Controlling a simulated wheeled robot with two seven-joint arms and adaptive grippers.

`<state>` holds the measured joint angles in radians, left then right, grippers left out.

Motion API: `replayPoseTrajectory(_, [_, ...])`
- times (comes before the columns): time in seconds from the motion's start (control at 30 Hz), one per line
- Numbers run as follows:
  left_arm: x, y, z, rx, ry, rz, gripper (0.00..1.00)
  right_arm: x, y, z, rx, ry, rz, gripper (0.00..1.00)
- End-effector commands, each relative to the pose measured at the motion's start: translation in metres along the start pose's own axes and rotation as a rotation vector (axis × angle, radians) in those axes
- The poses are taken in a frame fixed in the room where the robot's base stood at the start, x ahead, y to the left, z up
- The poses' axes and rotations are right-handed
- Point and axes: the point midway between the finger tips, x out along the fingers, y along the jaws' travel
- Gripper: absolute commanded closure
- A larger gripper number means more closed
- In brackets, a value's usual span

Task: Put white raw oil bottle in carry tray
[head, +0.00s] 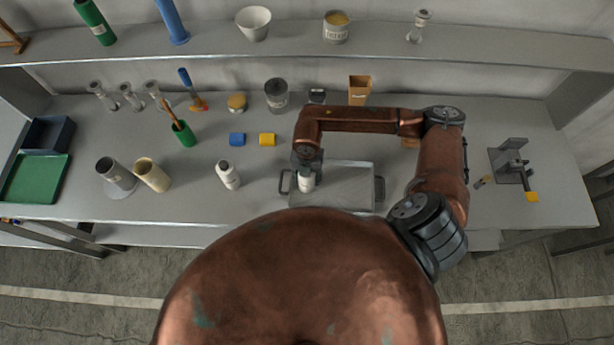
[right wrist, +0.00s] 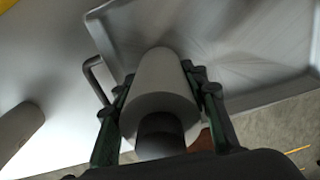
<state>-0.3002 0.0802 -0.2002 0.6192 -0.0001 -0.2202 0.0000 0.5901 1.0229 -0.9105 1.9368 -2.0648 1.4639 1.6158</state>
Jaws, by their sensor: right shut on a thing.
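My right gripper (head: 306,166) is shut on a white bottle with a dark cap (head: 306,181). The bottle also shows in the right wrist view (right wrist: 162,85), between the two fingers (right wrist: 160,105). It is at the left end of the grey metal carry tray (head: 345,187), which has a handle at each end. In the right wrist view the tray (right wrist: 240,45) lies beyond the bottle; I cannot tell whether the bottle touches its floor. A second white bottle (head: 228,175) stands on the bench left of the tray. My left gripper is not in view.
Grey and cream cylinders (head: 152,175) stand at left, near a green tray (head: 36,178). A clamp-like stand (head: 513,162) is at right. A shelf (head: 300,48) runs above the bench.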

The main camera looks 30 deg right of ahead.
Motion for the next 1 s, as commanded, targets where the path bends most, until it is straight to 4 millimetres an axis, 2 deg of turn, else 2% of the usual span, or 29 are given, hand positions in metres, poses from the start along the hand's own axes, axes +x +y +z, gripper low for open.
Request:
replayPoseTrajectory(0.27, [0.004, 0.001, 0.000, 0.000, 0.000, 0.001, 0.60, 0.004, 0.001, 0.000, 0.000, 0.000, 0.001, 0.95])
replayPoseTrajectory(0.3, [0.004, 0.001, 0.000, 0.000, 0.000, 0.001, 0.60, 0.004, 0.000, 0.000, 0.000, 0.000, 0.000, 0.57])
replayPoseTrajectory(0.5, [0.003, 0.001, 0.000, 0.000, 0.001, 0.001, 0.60, 0.003, 0.000, 0.000, 0.000, 0.000, 0.000, 0.44])
replayPoseTrajectory(0.83, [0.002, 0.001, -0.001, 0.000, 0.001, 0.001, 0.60, 0.001, 0.000, 0.000, 0.000, 0.000, 0.000, 0.42])
replayPoseTrajectory(1.0, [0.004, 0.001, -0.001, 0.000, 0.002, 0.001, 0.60, -0.015, 0.001, 0.002, 0.000, -0.004, 0.002, 0.42])
